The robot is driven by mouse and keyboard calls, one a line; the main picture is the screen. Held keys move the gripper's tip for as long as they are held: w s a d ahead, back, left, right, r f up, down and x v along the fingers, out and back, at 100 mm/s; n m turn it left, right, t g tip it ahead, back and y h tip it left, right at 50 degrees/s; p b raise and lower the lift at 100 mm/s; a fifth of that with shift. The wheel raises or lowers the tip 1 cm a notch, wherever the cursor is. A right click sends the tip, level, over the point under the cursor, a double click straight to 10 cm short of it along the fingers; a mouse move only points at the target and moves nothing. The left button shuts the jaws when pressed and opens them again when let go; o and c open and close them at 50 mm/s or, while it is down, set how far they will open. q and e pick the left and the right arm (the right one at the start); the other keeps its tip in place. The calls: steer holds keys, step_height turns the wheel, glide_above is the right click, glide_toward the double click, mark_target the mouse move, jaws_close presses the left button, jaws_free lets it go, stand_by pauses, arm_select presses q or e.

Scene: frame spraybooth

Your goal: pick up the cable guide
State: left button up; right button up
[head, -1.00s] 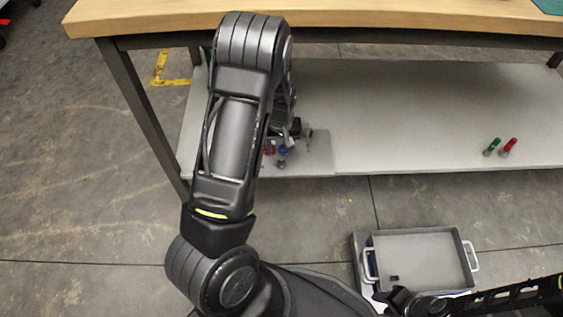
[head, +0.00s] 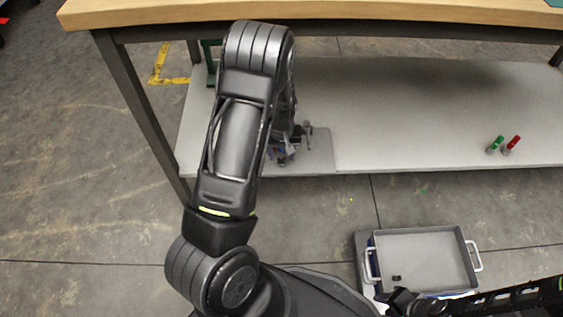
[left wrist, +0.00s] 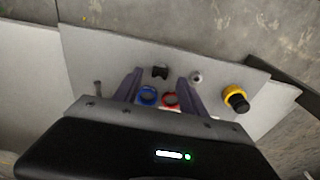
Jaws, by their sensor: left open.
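My left gripper (left wrist: 160,77) is open above a grey panel (left wrist: 85,50) on the lower shelf. A small black piece (left wrist: 160,72), possibly the cable guide, lies between or just beyond the fingertips. A blue ring (left wrist: 148,95) and a red ring (left wrist: 170,99) show between the fingers, nearer the palm. In the head view my left arm hides most of the left gripper and these parts. The dark end of my right arm, seemingly its gripper (head: 405,299), is beside the tray; its jaws are unclear.
A yellow-and-black part (left wrist: 236,98) and a pale knob (left wrist: 197,77) stand right of the fingers. The wooden tabletop (head: 400,20) overhangs the shelf (head: 400,115). Green (head: 496,143) and red (head: 514,143) parts stand at the shelf's right. A grey tray (head: 420,232) holds a small black piece.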

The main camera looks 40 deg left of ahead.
mark_target(282, 159)
arm_select(q)
step_height(282, 159, down, 3)
steer(key=shift+w+a+f+b, duration=0.1)
steer(key=shift+w+f+b, duration=0.05)
steer(key=shift+b, duration=0.3)
jaws_close()
stand_by(0.6)
